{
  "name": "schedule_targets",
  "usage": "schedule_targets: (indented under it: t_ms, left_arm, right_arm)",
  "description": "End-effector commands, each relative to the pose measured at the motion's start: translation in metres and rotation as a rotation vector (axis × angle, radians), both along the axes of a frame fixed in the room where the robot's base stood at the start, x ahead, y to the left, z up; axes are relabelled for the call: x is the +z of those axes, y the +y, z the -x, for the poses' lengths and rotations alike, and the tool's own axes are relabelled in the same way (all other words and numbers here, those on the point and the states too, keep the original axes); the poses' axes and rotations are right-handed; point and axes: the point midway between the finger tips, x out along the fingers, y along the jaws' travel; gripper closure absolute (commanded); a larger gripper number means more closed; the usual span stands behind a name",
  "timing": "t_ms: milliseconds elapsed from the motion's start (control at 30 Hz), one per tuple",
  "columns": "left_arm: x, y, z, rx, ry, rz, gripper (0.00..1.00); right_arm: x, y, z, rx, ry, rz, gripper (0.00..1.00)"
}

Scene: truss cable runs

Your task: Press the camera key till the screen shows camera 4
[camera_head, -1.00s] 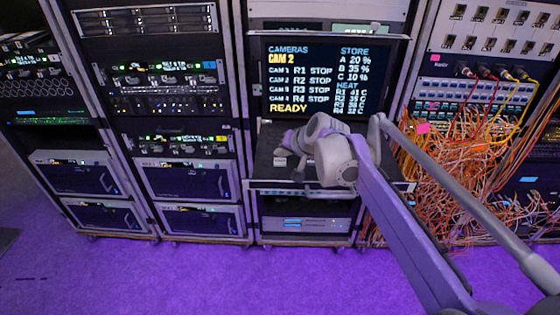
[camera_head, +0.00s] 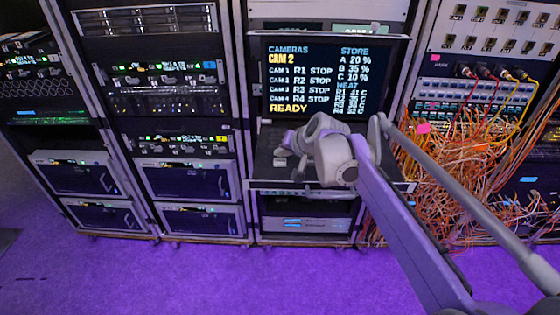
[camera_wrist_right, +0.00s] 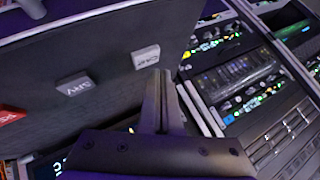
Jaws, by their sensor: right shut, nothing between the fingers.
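The screen (camera_head: 325,78) shows CAM 2 in yellow under CAMERAS, with READY at the bottom. Below it is a dark key shelf (camera_head: 266,172). In the right wrist view, a pale grey key (camera_wrist_right: 146,57) sits just beyond my right gripper's tips (camera_wrist_right: 157,76); its label is upside down and hard to read. A second grey key (camera_wrist_right: 77,86) and a red key (camera_wrist_right: 12,114) lie to the left. My right gripper is shut and empty, its tips close to the first key; I cannot tell if they touch it. My left gripper is out of view.
Equipment racks (camera_head: 180,110) stand to the left of the screen. A patch rack (camera_head: 480,90) with a tangle of orange cables (camera_head: 455,155) stands close on the right, behind my right arm. The purple floor (camera_head: 190,275) in front is clear.

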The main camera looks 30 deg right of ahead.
Motion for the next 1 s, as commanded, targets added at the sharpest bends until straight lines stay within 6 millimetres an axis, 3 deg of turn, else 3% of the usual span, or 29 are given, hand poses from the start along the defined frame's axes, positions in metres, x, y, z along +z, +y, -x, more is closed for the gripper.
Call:
schedule_targets:
  t_ms: [1000]
  left_arm:
    - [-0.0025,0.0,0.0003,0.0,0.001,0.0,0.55]
  right_arm:
    - [-0.0099,0.0,0.0,0.0,0.0,0.0,1.0]
